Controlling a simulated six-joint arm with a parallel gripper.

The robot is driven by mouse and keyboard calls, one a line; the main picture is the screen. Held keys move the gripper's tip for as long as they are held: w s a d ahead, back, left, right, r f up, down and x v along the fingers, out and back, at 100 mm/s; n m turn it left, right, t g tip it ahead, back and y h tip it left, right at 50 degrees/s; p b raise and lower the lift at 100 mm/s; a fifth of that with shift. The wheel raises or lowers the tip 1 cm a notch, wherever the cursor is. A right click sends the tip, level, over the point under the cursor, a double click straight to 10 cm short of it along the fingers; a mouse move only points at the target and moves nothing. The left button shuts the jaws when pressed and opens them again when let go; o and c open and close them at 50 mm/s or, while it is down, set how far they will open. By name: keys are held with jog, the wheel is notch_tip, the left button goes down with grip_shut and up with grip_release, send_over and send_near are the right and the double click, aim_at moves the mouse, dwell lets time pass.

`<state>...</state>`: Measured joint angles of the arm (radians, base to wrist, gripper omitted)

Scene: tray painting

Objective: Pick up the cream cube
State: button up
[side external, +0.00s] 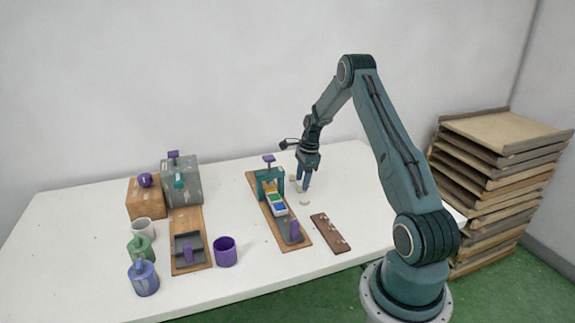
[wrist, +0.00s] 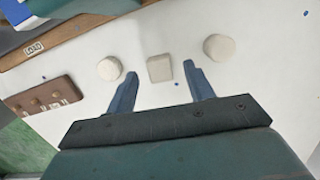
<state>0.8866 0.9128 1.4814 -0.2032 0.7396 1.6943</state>
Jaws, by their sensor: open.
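The cream cube (wrist: 160,68) lies on the white table in the wrist view, just beyond the gap between my fingertips. My gripper (wrist: 160,76) is open and empty, with one blue finger to each side of the cube's line. A round cream piece (wrist: 109,68) lies left of the cube and another round cream piece (wrist: 219,47) lies right of it. In the side view my gripper (side external: 304,186) points down over the table, right of the teal press. I cannot clearly make out the cube there; how high the fingertips are is hard to tell.
A brown pegged block (side external: 331,232) lies to the front right. A long wooden board (side external: 262,212) with the teal press (side external: 268,181) and a paint tray (side external: 277,206) stands left of my gripper. A purple cup (side external: 225,251) is farther left. The table behind my gripper is clear.

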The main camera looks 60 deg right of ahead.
jog(key=shift+a+f, duration=0.1)
jog(key=shift+f, duration=0.5)
jog(key=c, duration=1)
